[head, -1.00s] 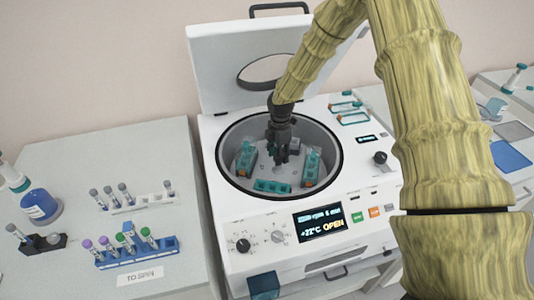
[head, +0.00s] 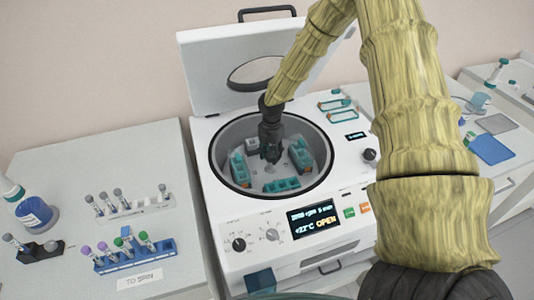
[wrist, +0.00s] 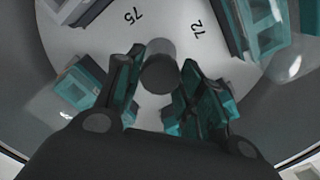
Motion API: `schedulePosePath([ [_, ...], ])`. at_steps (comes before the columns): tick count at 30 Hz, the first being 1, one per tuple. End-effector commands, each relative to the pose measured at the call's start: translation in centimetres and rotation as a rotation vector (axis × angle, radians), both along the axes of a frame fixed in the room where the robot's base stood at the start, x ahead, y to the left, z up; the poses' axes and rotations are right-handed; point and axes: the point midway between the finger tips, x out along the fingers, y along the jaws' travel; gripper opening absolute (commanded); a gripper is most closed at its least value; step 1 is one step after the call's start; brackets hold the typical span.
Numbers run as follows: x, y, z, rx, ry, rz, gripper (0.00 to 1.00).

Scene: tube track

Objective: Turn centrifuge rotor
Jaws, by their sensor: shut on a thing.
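The centrifuge (head: 330,255) stands with its lid (head: 215,72) raised; its display shows +22°C OPEN. Inside the round bowl, the pale grey rotor (head: 265,183) carries teal buckets: one at the left (head: 238,166), one at the right (head: 297,155), and one at the front (head: 283,185). A greyer one (head: 251,146) sits at the back. My gripper (head: 271,157) points down into the bowl over the rotor's centre. In the wrist view, its two fingers (wrist: 158,85) stand either side of the round grey centre knob (wrist: 161,68) and are shut on it. Numbers 75 and 72 show on the rotor.
Left, a counter holds a blue rack (head: 135,257) of capped tubes, a white rack (head: 135,209), a black holder (head: 40,252) and a blue bottle (head: 35,215). Teal-edged frames (head: 338,108) lie on the centrifuge top.

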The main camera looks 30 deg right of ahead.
Motion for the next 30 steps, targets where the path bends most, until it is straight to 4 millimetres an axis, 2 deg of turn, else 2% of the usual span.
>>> schedulePosePath([
  [9,0.3,-0.1,0.3,-0.002,-0.006,0.0,0.0],
  [10,0.3,-0.1,0.3,-0.002,-0.006,0.0,0.43],
  [13,0.2,-0.1,0.2,-0.001,-0.005,0.0,0.6],
  [23,0.1,0.0,0.2,-0.001,-0.003,0.0,0.6],
  [30,0.2,-0.1,2.1,-0.001,-0.004,-0.001,0.6],
])
